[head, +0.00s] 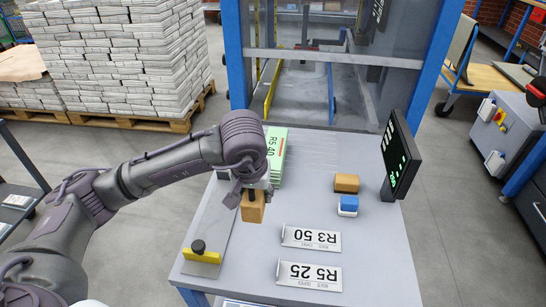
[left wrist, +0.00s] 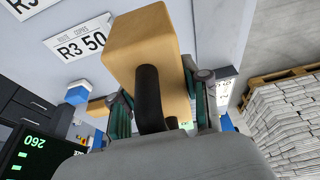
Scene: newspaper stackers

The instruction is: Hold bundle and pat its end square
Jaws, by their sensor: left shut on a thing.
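My left gripper (head: 252,192) is shut on a tan block (head: 252,209) with a dark handle and holds it above the table's left half. In the left wrist view the held block (left wrist: 140,45) fills the middle, with its dark handle between the fingers of my left gripper (left wrist: 158,108). A green-topped bundle (head: 277,150) marked R5 40 lies at the back left of the grey table (head: 365,250), partly hidden behind the gripper. I cannot tell whether the gripper touches it. My right gripper is not in view.
A second tan block (head: 346,183) and a blue-and-white block (head: 348,204) stand right of centre. A black display (head: 400,155) stands at the right edge. Two label plates, R3 50 (head: 311,238) and R5 25 (head: 308,275), lie in front. A yellow stop with a black knob (head: 201,256) is front left.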

